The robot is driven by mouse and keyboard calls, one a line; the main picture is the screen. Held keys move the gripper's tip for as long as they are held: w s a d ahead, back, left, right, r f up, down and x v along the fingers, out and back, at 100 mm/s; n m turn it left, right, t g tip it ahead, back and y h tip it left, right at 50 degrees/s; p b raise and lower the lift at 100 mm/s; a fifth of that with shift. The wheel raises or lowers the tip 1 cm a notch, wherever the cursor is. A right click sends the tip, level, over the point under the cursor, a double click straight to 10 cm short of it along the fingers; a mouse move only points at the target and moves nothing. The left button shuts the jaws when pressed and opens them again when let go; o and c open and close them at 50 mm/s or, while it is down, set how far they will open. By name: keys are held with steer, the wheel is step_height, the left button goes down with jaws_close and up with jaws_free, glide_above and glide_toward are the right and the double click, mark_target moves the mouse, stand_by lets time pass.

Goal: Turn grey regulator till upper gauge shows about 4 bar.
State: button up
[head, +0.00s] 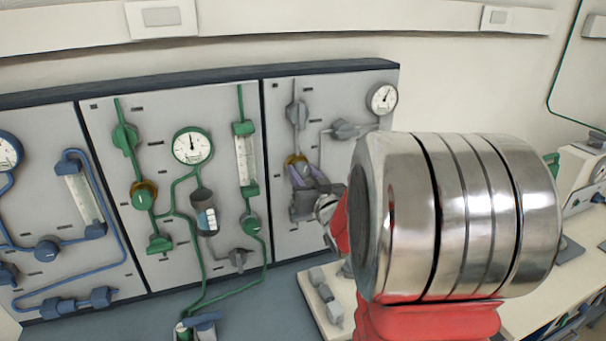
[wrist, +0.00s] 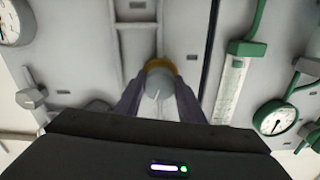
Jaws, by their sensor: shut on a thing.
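The grey regulator (wrist: 158,82) is a round grey knob with a pale line on its face and a brass-coloured ring behind it. My gripper (wrist: 158,98) has one dark finger on each side of the knob and is shut on it. In the head view my gripper (head: 309,186) is at the right panel and covers much of the regulator; its brass ring (head: 295,160) shows above the fingers. The upper gauge (head: 382,98) is at that panel's top right, its needle pointing up and slightly right. Its numbers are too small to read. It is cut off in the wrist view (wrist: 12,24).
Grey valves (head: 345,129) sit above and right of the regulator. The middle panel holds green pipes and a green gauge (head: 193,146); the left panel has blue pipes. A pale tray with grey blocks (head: 324,292) lies below. My arm blocks the right.

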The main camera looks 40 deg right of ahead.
steer(key=shift+m, duration=1.4)
steer(key=o, duration=1)
steer(key=shift+o, duration=0.2)
